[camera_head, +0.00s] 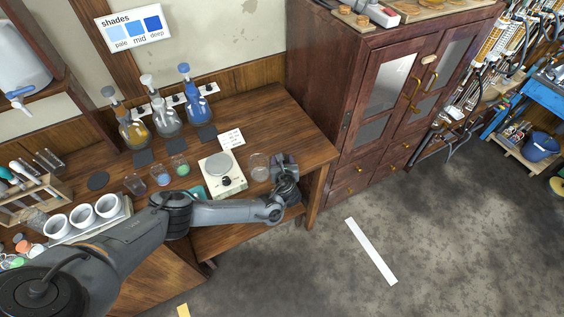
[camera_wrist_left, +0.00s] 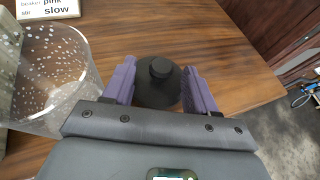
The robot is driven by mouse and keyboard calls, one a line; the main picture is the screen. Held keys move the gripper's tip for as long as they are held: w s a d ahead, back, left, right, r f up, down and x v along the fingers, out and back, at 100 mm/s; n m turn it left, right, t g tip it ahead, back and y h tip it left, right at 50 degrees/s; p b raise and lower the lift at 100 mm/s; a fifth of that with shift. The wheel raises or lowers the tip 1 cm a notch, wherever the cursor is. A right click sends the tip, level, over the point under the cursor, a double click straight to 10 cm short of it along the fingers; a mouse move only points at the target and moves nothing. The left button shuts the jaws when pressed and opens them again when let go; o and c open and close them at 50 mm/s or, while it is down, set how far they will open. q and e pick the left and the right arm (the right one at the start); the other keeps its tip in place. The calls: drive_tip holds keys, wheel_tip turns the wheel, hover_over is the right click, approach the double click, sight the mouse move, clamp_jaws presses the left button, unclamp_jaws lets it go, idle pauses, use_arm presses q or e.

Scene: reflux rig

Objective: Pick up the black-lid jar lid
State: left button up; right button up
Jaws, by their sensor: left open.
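The black jar lid (camera_wrist_left: 161,70), a dark disc with a round knob, lies on the wooden table in the left wrist view. My left gripper (camera_wrist_left: 160,88) is open, with its purple fingers on either side of the lid. I cannot tell whether they touch it. In the head view my left gripper (camera_head: 285,168) is near the table's right end and hides the lid. A clear speckled glass jar (camera_wrist_left: 48,75) stands just left of the gripper; it also shows in the head view (camera_head: 258,166). My right gripper is not in view.
A white scale (camera_head: 222,175) and a printed card (camera_head: 232,138) are left of the jar. Stoppered flasks (camera_head: 167,118) stand at the back. Small beakers (camera_head: 162,178) stand further left. A dark wooden cabinet (camera_head: 345,110) rises at the right, beyond the table edge.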

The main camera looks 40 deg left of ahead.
use_arm(q)
clamp_jaws()
drive_tip(key=shift+r, duration=0.2)
